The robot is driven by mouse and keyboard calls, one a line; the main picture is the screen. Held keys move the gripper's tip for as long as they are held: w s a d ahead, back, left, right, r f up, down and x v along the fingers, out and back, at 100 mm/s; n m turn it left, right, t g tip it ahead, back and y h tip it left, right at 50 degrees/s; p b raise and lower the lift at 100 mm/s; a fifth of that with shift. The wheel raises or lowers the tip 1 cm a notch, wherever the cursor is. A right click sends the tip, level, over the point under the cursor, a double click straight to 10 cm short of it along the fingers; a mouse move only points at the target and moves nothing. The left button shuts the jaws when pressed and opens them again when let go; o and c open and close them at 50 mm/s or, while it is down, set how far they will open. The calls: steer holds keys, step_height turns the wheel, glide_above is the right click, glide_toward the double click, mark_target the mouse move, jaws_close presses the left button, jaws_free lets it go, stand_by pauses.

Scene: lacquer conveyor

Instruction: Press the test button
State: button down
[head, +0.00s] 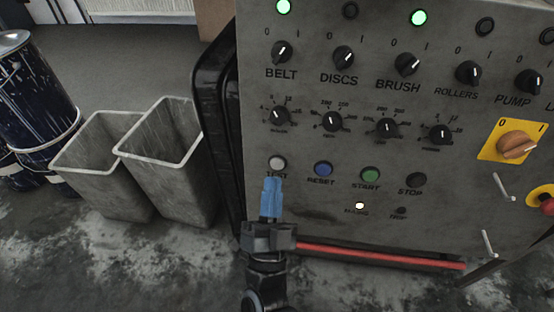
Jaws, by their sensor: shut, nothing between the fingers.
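The test button (277,163) is a round whitish-grey button on the grey control panel (330,200), at the left end of a row of buttons. Its label "TEST" sits just below it and is partly covered by my gripper. My gripper (271,182) has blue fingers, shut with nothing between them, and points up the picture at the button. The fingertips show just below the button. I cannot tell from this view whether they touch the panel.
A blue reset button (323,169), green start button (370,175) and dark stop button (416,180) lie to the right. Knobs fill the panel above. A yellow-backed orange switch (516,145) is at right. Two grey bins (176,150) stand left. A red bar (380,256) runs along the panel's bottom.

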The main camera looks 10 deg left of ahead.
steer(key=shift+s+r+p, duration=0.2)
steer(key=shift+s+p, duration=0.15)
steer(key=shift+s, duration=0.85)
steer(key=s+d+f+n+g+y, duration=0.1)
steer(key=s+d+f+n+g, duration=0.15)
steer(key=s+d, duration=0.55)
steer(key=s+d+f+n+g+y, duration=0.1)
steer(key=s+d+n, duration=0.3)
steer(key=d, duration=0.6)
steer(key=s+d+r+g+h, duration=0.25)
steer(key=s+d+r, duration=0.25)
steer(key=s, duration=0.5)
steer(key=s+d+r+g+h, duration=0.2)
steer(key=s+d+r+g, duration=0.25)
steer(key=s, duration=0.55)
step_height(320, 180, up, 27)
steer(key=p, duration=2.6)
steer(key=shift+w+d+f+p, duration=0.15)
steer(key=shift+d+f+p, duration=0.05)
steer(key=shift+d+p, duration=0.15)
